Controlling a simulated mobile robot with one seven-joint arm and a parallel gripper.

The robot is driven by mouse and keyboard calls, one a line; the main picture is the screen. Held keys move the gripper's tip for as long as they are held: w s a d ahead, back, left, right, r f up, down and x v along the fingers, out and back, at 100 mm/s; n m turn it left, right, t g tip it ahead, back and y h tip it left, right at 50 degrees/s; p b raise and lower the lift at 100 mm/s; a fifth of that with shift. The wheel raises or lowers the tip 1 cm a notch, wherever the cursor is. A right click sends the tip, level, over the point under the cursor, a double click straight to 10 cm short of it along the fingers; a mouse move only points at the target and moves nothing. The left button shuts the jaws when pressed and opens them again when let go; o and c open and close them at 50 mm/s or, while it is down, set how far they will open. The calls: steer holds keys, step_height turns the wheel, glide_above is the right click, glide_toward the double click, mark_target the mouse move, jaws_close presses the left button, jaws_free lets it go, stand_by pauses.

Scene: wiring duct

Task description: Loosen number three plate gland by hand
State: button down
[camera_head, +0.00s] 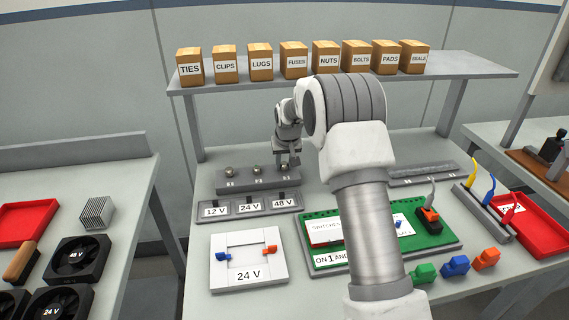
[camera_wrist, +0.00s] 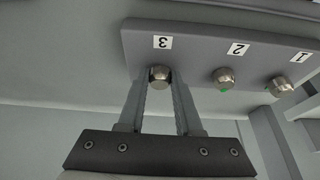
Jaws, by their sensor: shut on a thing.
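The grey gland plate (camera_head: 236,180) lies on the bench and carries three metal glands in a row. In the wrist view the plate (camera_wrist: 200,40) has white labels 3, 2 and 1, upside down. Gland number three (camera_wrist: 159,76) sits between the fingertips of my gripper (camera_wrist: 160,84), which is shut on it. Gland two (camera_wrist: 223,77) shows a green spot at its edge. Gland one (camera_wrist: 279,86) is at the far right. In the head view my gripper (camera_head: 288,163) is at the plate's right end and hides gland three there.
A voltage block (camera_head: 246,206) marked 12 V, 24 V and 48 V stands just in front of the plate. A shelf (camera_head: 350,78) with labelled boxes runs behind. A green board (camera_head: 440,236) lies to the right, partly behind my arm. A white 24 V frame (camera_head: 247,283) lies in front.

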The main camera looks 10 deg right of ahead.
steer(key=n+y, duration=0.1)
steer(key=n, duration=0.2)
steer(key=shift+d+p, duration=0.2)
steer(key=shift+p, duration=0.1)
steer(key=c, duration=0.9)
jaws_free()
steer(key=shift+c, duration=0.2)
steer(key=shift+o, duration=1.3)
steer(key=shift+a, duration=0.1)
steer(key=shift+a+m+h+b, duration=0.2)
steer(key=shift+m+h+b, duration=0.15)
steer(key=shift+m, duration=0.75)
steer(key=shift+d+m+h, duration=0.1)
steer(key=shift+m+h, duration=0.15)
steer(key=shift+m, duration=0.15)
